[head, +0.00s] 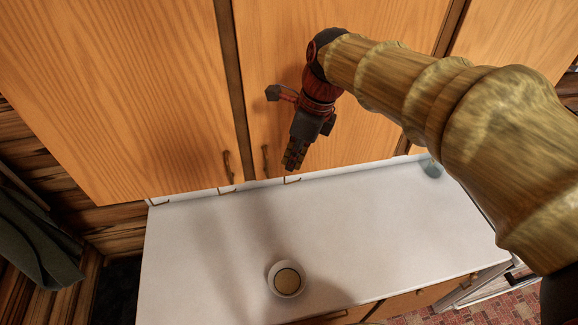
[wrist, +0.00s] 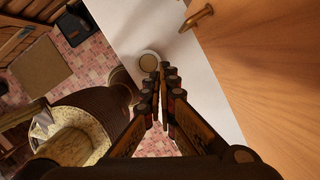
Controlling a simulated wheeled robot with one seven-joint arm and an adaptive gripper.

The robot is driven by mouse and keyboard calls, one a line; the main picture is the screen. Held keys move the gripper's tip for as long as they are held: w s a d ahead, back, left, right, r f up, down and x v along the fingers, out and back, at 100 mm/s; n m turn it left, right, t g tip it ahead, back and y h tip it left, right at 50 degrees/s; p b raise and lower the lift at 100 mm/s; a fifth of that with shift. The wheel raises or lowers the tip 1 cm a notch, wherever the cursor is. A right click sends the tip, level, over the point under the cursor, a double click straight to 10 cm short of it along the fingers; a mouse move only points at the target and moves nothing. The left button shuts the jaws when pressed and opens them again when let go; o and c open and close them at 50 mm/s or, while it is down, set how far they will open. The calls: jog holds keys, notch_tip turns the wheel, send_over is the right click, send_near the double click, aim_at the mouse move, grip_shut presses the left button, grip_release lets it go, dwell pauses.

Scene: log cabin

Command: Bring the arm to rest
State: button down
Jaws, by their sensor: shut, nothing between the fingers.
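My gripper (head: 294,158) hangs in front of the wooden cabinet doors, above the back part of the white counter. Its fingers point down and are closed together with nothing between them. In the wrist view my gripper (wrist: 165,98) also shows with its fingertips together. My arm reaches in from the right side of the head view, bent at the wrist. A round light cup or bowl (head: 286,279) with a tan inside stands on the counter, below and apart from the gripper. It also shows beyond the fingertips in the wrist view (wrist: 149,62).
The white counter (head: 200,245) is mostly bare. Wooden cabinet doors (head: 290,70) with handles are close behind the gripper. A small glassy item (head: 431,168) stands at the counter's back right. A dark green cloth (head: 40,245) hangs at left. The floor (head: 440,315) is red tile.

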jog(key=s+d+f+n+t+h+b, duration=0.1)
jog(key=s+d+f+n+b, duration=0.4)
jog(key=f+b, duration=0.5)
jog(key=s+d+f+n+t+b, duration=0.2)
jog(key=s+d+f+n+b, duration=0.2)
jog(key=f+n+b, duration=0.5)
jog(key=s+d+f+n+t+h+b, duration=0.1)
jog(key=s+d+f+n+b, duration=0.4)
jog(key=s+f+n+b, duration=0.3)
jog(key=shift+s+d+f+t+h+b, duration=0.25)
jog(key=shift+f+b, duration=1.15)
jog(key=shift+f, duration=0.85)
